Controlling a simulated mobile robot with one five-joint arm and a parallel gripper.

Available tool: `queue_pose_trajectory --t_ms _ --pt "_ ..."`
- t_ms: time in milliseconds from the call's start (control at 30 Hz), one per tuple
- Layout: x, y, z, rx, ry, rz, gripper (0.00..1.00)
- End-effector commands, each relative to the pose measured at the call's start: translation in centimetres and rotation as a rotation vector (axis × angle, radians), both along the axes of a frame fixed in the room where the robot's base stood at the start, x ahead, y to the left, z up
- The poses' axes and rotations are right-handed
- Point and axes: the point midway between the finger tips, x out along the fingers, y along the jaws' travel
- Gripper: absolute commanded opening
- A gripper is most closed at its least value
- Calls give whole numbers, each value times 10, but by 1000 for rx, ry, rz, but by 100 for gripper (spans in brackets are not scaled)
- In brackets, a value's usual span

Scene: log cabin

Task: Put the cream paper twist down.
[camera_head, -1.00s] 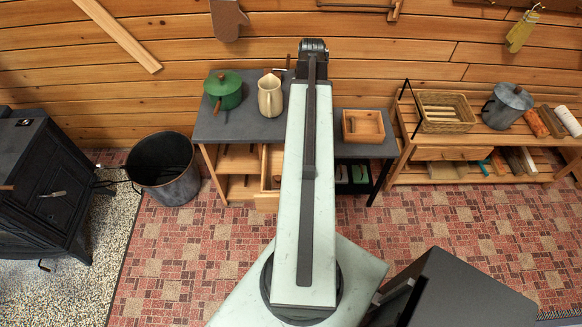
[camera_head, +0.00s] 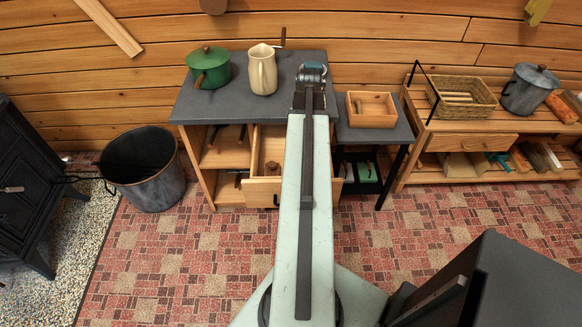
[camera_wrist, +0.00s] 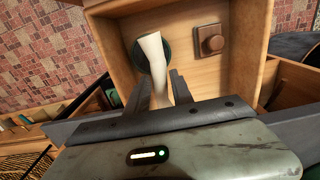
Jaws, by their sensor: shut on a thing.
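The cream paper twist (camera_wrist: 153,58) is between the dark fingers of my gripper (camera_wrist: 166,92) in the wrist view. It is pale and narrow, flaring toward its far end. It shows over an open wooden drawer (camera_wrist: 112,52); I cannot tell whether it touches the drawer floor. A dark round thing lies behind the twist, partly hidden by it. In the head view, the end of my arm (camera_head: 312,74) is over the workbench (camera_head: 215,105), and the twist is hidden. The open drawer (camera_head: 262,186) shows there just left of my arm.
A brown block with a round knob (camera_wrist: 210,40) lies in the drawer. A green pot (camera_head: 208,68) and cream jug (camera_head: 262,70) stand on the bench, left of my arm. A small wooden tray (camera_head: 371,118) stands right, on a lower top. A wicker basket (camera_head: 462,112) is farther right.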

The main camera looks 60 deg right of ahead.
Motion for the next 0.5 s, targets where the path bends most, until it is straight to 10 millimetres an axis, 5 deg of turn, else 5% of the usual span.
queue_pose_trajectory --t_ms 167,400,500 --pt "0 0 -12 0 0 0 0" --pt "0 0 -62 0 0 0 0" --pt "0 0 -63 0 0 1 0"
